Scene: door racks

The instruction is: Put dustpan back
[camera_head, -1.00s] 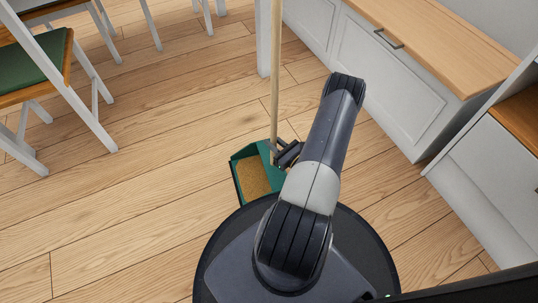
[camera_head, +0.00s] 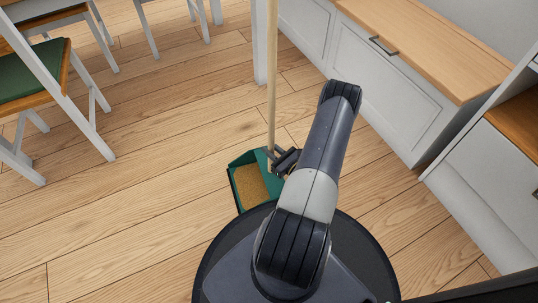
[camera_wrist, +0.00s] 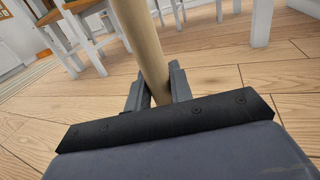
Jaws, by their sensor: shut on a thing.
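The dustpan (camera_head: 234,181) is a green pan with a tan inside and a long wooden handle (camera_head: 271,75) standing nearly upright. It sits low, just ahead of my base in the head view; whether it touches the floor I cannot tell. My gripper (camera_head: 273,156) is shut on the lower part of the handle, just above the pan. In the wrist view the handle (camera_wrist: 140,38) runs down between the two fingers (camera_wrist: 157,88). The pan is hidden in the wrist view, and my base hides part of its near side in the head view.
White chairs with green seats (camera_head: 35,72) stand at the left. A white cabinet (camera_head: 370,85) with a wooden top is at the right, with another white unit (camera_head: 490,190) nearer. A white post (camera_head: 261,40) stands behind the handle. The wooden floor (camera_head: 120,210) at left is clear.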

